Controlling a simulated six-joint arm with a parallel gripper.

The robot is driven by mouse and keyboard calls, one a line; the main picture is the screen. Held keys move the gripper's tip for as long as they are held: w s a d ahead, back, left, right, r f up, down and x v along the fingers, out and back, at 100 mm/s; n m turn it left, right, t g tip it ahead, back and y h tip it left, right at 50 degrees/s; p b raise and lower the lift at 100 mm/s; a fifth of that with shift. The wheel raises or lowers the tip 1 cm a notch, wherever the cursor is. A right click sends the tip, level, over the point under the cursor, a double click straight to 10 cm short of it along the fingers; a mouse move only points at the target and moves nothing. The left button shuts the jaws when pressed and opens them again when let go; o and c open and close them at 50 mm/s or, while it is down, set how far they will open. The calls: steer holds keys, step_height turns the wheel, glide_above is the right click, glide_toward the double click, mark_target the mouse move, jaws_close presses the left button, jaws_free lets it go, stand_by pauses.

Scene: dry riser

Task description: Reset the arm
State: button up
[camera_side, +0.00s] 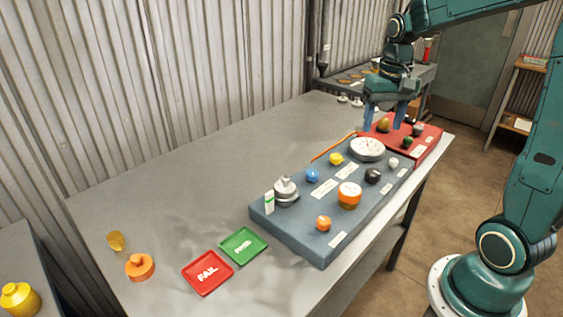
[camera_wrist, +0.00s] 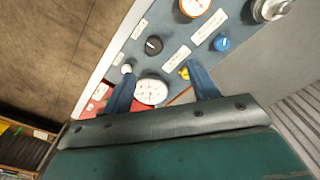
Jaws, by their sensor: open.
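My gripper (camera_side: 392,112) is open and empty, pointing down above the far end of the bench, near the red panel (camera_side: 431,136). In the wrist view its two blue fingers (camera_wrist: 163,85) stand apart, with the white dial gauge (camera_wrist: 151,92) showing between them, below. The same gauge (camera_side: 367,149) sits on the blue-grey panel (camera_side: 290,231) in the side view. No object is between the fingers. My arm reaches in from the right, raised over the bench.
The blue-grey panel carries a blue knob (camera_side: 312,174), an orange gauge (camera_side: 349,194) and a metal fitting (camera_side: 286,190). A red FAIL tray (camera_side: 208,287) and a green tray (camera_side: 243,259) lie nearer. An orange object (camera_side: 140,267) stands at left. The bench's middle-left is clear; corrugated walls stand behind.

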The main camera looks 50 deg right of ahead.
steer(key=s+a+r+n+t, duration=0.2)
steer(key=s+a+n, duration=0.1)
steer(key=s+a, duration=0.3)
steer(key=s+a+r+n+t, duration=0.2)
steer(key=s+a+n+t, duration=0.1)
steer(key=s+a, duration=0.4)
steer(key=shift+s+a+r+n, duration=0.15)
steer(key=shift+a+n, duration=0.45)
steer(key=shift+a, duration=0.65)
steer(key=m+g, duration=0.5)
steer(key=g, duration=0.1)
glide_above(374, 171)
step_height(374, 171, down, 6)
step_height(374, 171, down, 14)
steer(key=shift+a+r, duration=0.1)
stand_by(0.9)
